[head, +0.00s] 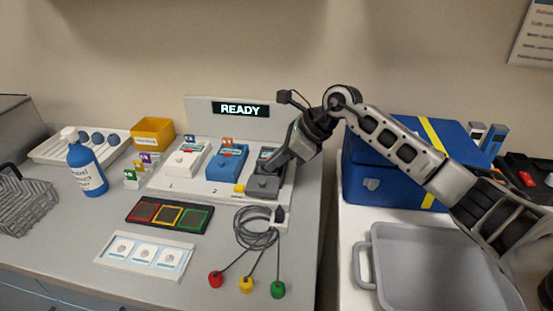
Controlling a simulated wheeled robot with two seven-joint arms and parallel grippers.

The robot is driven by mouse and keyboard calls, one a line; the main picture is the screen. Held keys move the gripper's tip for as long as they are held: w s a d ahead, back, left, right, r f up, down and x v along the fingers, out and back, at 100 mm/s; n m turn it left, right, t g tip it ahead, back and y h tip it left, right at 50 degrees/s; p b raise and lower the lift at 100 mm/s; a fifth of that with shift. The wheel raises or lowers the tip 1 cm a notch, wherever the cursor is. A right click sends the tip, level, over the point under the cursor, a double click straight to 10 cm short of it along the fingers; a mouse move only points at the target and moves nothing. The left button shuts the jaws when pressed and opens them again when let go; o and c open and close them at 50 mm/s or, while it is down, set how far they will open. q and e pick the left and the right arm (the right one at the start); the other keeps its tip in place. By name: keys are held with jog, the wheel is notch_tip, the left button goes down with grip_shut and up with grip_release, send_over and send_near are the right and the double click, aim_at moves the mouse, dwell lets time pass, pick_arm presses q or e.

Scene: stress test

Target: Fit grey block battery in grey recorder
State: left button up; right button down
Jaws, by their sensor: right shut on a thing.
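The grey recorder (262,187) sits at the right end of the white stand, beside the blue recorder (227,162). My right gripper (272,167) comes down from the upper right, with its fingertips over the grey recorder's top. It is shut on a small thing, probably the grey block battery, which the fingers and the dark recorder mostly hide. I cannot tell whether that thing is inside the recorder's bay or above it. My left gripper is not in view.
A white recorder (186,160) stands left on the stand (166,187). A small yellow piece (239,188) lies by the grey recorder. Coiled cable (257,238) with coloured ends lies in front. A blue box (392,178) and grey tray (440,256) stand right. The sign reads READY.

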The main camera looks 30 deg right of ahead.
jog(key=shift+f+b, duration=0.75)
dwell(1.1)
jog(key=c, duration=1.8)
grip_release()
jog(key=shift+r, duration=0.15)
jog(key=shift+r+p, duration=1.35)
jog(key=shift+r, duration=0.55)
jog(key=shift+o, duration=0.2)
jog(key=o, duration=0.5)
